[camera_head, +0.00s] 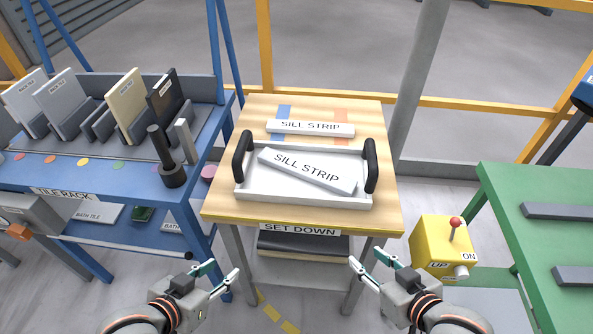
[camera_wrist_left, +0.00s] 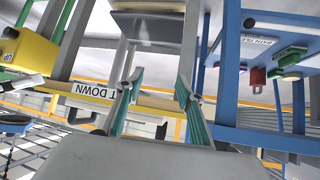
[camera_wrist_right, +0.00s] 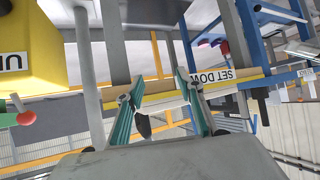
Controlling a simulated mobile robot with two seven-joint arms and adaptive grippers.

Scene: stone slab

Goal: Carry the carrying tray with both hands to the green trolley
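The white carrying tray (camera_head: 262,195) with two upright black handles stands on the wooden set-down table (camera_head: 230,207). A sill strip (camera_head: 306,171) lies at a slant inside the tray. The green trolley (camera_head: 515,210) is at the right edge of the head view. My left gripper (camera_head: 225,273) is open and empty, in front of the table and below its top. My right gripper (camera_head: 362,265) is open and empty, also in front of the table. Both wrist views show spread teal fingers, left (camera_wrist_left: 158,85) and right (camera_wrist_right: 160,90), with nothing between them.
Another sill strip (camera_head: 310,128) lies on the table behind the tray. A blue tile rack (camera_head: 100,182) stands close on the left. A yellow control box (camera_head: 441,243) with a red-knobbed lever sits between table and trolley. Dark bars (camera_head: 558,211) lie on the trolley top.

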